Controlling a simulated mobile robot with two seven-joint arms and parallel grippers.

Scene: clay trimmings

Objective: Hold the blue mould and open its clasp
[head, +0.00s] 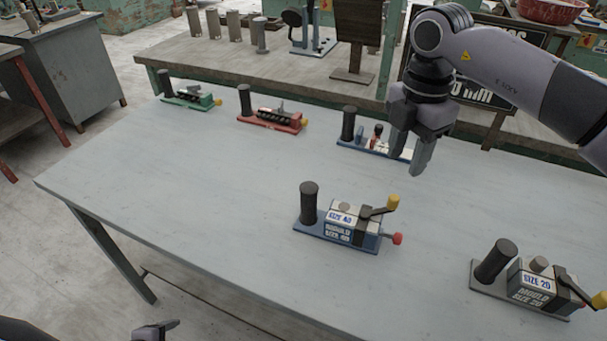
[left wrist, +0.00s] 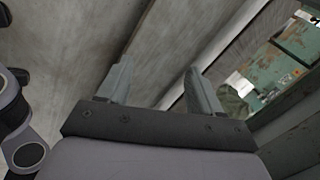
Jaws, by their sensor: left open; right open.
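The blue mould (head: 338,233) stands on the pale table, with a blue base, white size 40 labels and a black upright handle (head: 309,203) at its left end. A dark clasp lever (head: 376,211) with a yellow knob (head: 393,202) lies across its top right. A red knob (head: 397,239) sticks out at its right end. My right gripper (head: 408,163) is open and empty, above the table behind the mould, apart from it. My left gripper (head: 160,330) is only partly in view at the bottom edge, off the table. In the left wrist view its two fingers (left wrist: 159,70) are apart with nothing between them.
Green (head: 187,97), red (head: 270,119) and blue-based (head: 358,142) devices line the table's back; my right gripper partly covers the last. The table (head: 190,190) is clear left of the mould. A workbench (head: 240,58) stands behind.

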